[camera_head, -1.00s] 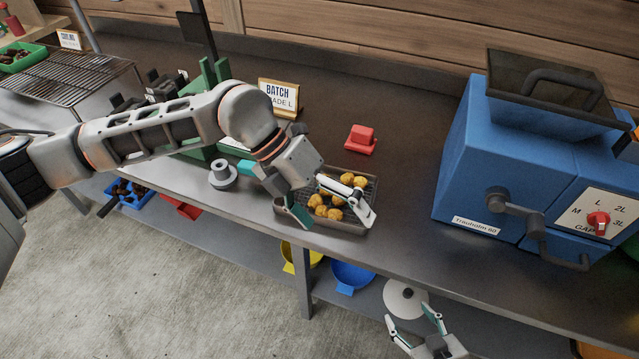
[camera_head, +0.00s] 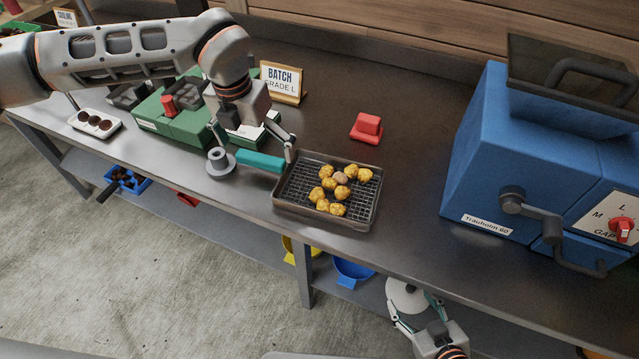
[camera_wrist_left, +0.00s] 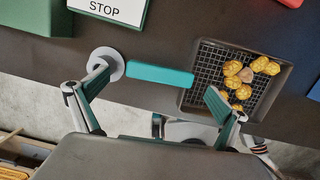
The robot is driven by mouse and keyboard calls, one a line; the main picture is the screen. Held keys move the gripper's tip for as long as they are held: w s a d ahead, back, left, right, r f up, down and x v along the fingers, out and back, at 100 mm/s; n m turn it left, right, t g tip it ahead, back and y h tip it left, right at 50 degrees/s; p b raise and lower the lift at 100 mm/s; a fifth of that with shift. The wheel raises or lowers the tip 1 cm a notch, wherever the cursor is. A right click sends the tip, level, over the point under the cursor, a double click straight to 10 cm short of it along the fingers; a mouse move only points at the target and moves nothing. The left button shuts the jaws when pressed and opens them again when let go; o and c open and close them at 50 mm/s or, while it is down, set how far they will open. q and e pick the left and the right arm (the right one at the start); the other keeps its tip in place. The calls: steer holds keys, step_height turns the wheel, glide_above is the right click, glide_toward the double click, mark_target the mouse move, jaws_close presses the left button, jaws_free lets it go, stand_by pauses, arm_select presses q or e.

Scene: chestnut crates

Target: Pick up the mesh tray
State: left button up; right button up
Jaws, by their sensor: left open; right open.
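The mesh tray (camera_head: 372,206) is a dark rimmed tray with a wire grid, flat on the metal bench, holding several yellow-brown chestnuts and a paler one. A teal bar (camera_head: 262,162) at its left side looks like its handle. My left gripper (camera_head: 254,150) is open above the bar, one finger to each end of it. In the left wrist view, the bar (camera_wrist_left: 160,76) lies between the spread fingers (camera_wrist_left: 158,82), with the tray (camera_wrist_left: 284,78) to the right, its near part covered by a finger. My right gripper (camera_head: 413,310) is open and empty, low beyond the bench's front edge.
Behind are a green device (camera_head: 185,128) and a batch sign (camera_head: 283,80). A red block (camera_head: 367,128) and blue machine (camera_head: 490,150) stand right. Bowls sit on the lower shelf.

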mark_target(260, 157)
arm_select(q)
steer(key=f, duration=0.3)
steer(key=shift+w+d+f, duration=0.15)
steer(key=shift+w+f, duration=0.15)
steer(key=shift+f, duration=0.1)
steer(key=c, duration=1.8)
steer(key=shift+r, duration=0.1)
step_height(260, 157, up, 20)
steer(key=shift+p, duration=0.4)
